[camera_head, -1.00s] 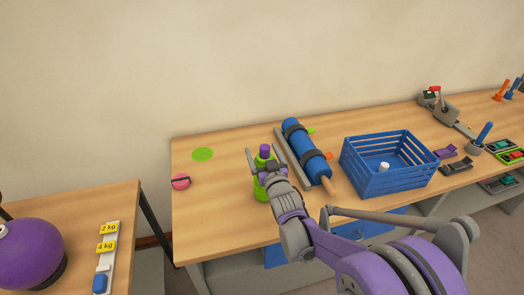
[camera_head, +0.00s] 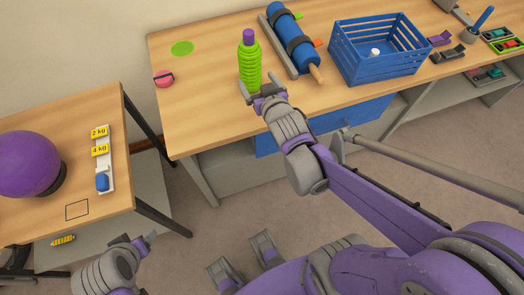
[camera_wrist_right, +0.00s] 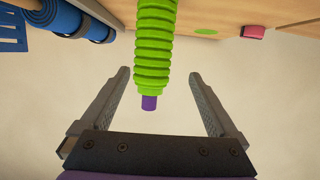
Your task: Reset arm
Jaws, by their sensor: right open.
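A bright green ribbed bottle (camera_head: 249,68) with a purple cap stands upright near the front of the wooden table in the head view. In the right wrist view the green bottle (camera_wrist_right: 155,45) appears upside down, with its purple cap at the lower end. My right gripper (camera_head: 264,92) is just in front of the bottle. In the right wrist view the fingers of my right gripper (camera_wrist_right: 158,76) are wide apart, with nothing clamped between them. My left gripper (camera_head: 145,242) is partly visible at the lower left; its jaw opening is unclear.
A blue roller (camera_head: 292,40) and a blue crate (camera_head: 375,65) stand right of the bottle. A pink object (camera_head: 164,78) and green disc (camera_head: 182,48) lie left. A side table (camera_head: 75,95) holds a purple ball (camera_head: 28,165) and a weight strip (camera_head: 106,160).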

